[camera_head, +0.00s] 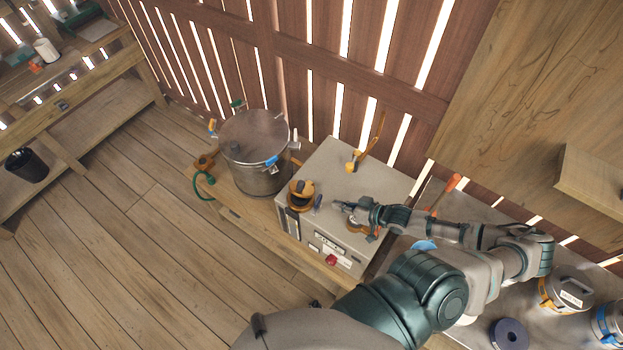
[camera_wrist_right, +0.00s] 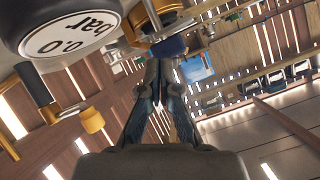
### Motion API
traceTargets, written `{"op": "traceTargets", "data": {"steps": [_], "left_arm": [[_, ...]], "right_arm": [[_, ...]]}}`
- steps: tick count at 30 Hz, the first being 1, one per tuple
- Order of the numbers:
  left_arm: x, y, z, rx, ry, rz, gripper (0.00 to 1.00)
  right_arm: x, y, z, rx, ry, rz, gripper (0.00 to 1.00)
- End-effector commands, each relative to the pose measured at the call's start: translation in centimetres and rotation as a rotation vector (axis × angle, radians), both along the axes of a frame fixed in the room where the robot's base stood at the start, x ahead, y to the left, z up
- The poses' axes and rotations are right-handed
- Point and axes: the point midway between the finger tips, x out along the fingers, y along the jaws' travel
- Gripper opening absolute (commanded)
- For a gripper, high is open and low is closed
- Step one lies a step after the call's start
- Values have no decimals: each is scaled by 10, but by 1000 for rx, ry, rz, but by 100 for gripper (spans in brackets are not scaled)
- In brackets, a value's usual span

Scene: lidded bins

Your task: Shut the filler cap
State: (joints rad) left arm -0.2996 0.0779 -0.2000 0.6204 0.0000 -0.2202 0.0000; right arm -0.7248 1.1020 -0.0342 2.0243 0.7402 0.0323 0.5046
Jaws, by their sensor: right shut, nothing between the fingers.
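A round orange fitting with a dark top (camera_head: 301,192), which looks like the filler cap, sits on the front left of the grey box top (camera_head: 335,165). A small blue-purple piece (camera_head: 318,203) stands at its right; whether its lid is raised is too small to tell. My right gripper (camera_head: 338,206) is shut and empty, just right of that piece and pointing left. In the wrist view its fingertips (camera_wrist_right: 163,64) are close below a blue piece (camera_wrist_right: 168,47) beside brass-coloured parts (camera_wrist_right: 158,15); contact is unclear. My left gripper is out of view.
A steel pot (camera_head: 256,150) stands left of the box. A yellow lever (camera_head: 353,160) rises at the box's back, and a red knob (camera_head: 331,259) is on its front.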

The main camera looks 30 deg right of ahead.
Motion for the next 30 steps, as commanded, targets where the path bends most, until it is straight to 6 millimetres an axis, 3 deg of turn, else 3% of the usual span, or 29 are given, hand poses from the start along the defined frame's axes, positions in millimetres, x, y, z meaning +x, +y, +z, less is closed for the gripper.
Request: {"op": "traceTargets", "data": {"steps": [3, 6, 9, 23, 30], "left_arm": [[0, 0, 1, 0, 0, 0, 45], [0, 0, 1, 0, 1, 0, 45], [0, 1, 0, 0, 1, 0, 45], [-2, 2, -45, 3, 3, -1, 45], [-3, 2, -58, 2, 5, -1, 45]], "right_arm": [[25, -21, 43, 110, -87, 3, 0], [38, -29, 66, 176, -135, 3, 0], [45, -33, 76, 208, -159, 2, 0], [89, -10, 65, 215, -170, 2, 0], [114, 5, 61, 212, -168, 0, 0]]}}
